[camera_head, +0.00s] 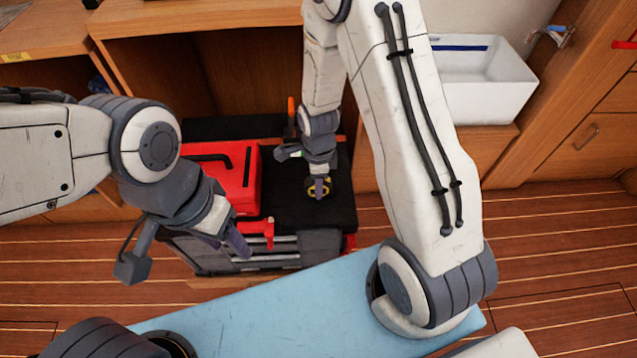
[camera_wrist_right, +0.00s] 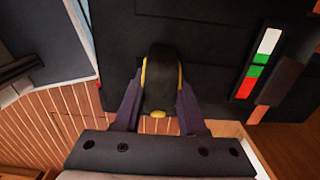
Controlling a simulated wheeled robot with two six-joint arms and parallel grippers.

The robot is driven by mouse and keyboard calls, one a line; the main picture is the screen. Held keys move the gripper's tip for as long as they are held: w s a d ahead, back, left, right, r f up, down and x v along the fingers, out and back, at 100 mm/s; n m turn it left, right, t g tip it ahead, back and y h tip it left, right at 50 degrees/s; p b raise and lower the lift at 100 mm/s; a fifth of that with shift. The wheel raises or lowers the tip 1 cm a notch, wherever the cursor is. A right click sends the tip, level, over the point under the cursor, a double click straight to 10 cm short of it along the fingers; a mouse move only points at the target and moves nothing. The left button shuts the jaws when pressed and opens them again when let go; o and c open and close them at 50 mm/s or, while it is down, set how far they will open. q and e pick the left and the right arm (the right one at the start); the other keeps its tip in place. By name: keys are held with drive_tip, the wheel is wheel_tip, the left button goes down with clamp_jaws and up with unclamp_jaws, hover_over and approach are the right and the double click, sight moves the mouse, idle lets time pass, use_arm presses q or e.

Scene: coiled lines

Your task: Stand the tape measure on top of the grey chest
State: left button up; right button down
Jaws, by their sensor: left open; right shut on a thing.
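The tape measure (camera_head: 318,188) is black and yellow, and my right gripper (camera_head: 319,194) is shut on it over the right part of the chest's black top. In the right wrist view the tape measure (camera_wrist_right: 162,80) sits upright between the two fingers of the right gripper (camera_wrist_right: 158,110). I cannot tell whether its base touches the top. The grey chest (camera_head: 268,250) has a black top surface and grey drawers in front. My left gripper (camera_head: 225,238) is open and empty, in front of the chest's left part.
A red case (camera_head: 222,178) lies on the left of the chest top. A white, green and red striped item (camera_wrist_right: 258,62) lies near the tape measure. A white bin (camera_head: 485,85) stands at the right. A blue surface (camera_head: 270,305) is in front. Wooden cabinets stand behind.

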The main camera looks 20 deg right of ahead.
drive_tip(key=shift+f, duration=0.2)
drive_tip(key=shift+c, duration=2.4)
unclamp_jaws()
wheel_tip(320, 180, up, 13)
drive_tip(key=p, duration=0.4)
drive_tip(key=shift+f, duration=0.2)
drive_tip(key=s+a+r+n, duration=0.3)
drive_tip(key=s+n, duration=0.3)
drive_tip(key=n, duration=0.3)
drive_tip(key=s+a+r+n, duration=0.4)
drive_tip(key=s+r+n, duration=0.2)
drive_tip(key=n, duration=0.4)
drive_tip(key=s+a+r+n+y, duration=0.1)
drive_tip(key=s+a+r+n, duration=0.3)
drive_tip(key=s+n, duration=0.3)
drive_tip(key=n, duration=0.2)
drive_tip(key=shift+r+n, duration=0.3)
